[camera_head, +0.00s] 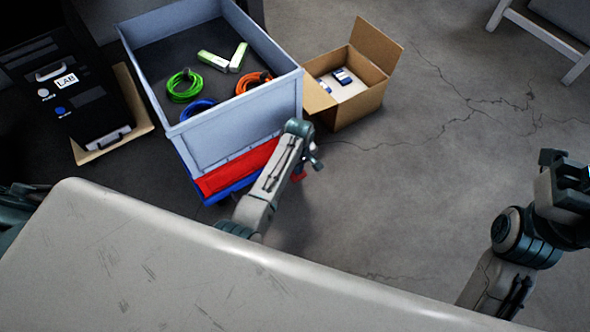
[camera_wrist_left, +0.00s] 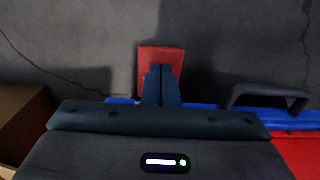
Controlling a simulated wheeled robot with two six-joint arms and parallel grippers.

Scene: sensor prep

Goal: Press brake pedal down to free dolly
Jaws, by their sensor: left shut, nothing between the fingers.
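The red brake pedal (camera_wrist_left: 161,57) lies ahead of my left gripper (camera_wrist_left: 160,84) in the left wrist view. The shut, empty fingers overlap its lower part; I cannot tell whether they touch it. In the head view a small red bit of the pedal (camera_head: 298,177) shows beside my left gripper (camera_head: 313,160), mostly hidden by it. The blue dolly (camera_head: 228,191) with a red top sits under the grey crate (camera_head: 215,143); its blue edge (camera_wrist_left: 205,105) also shows in the wrist view. My right gripper (camera_head: 568,180) is at the right, its fingers unclear.
The crate holds a green cable (camera_head: 184,86), orange and blue cables and two green-white packs. An open cardboard box (camera_head: 352,104) stands right of it. A black LAB case (camera_head: 75,95) is at left. A dark handle (camera_wrist_left: 270,92) rises from the dolly.

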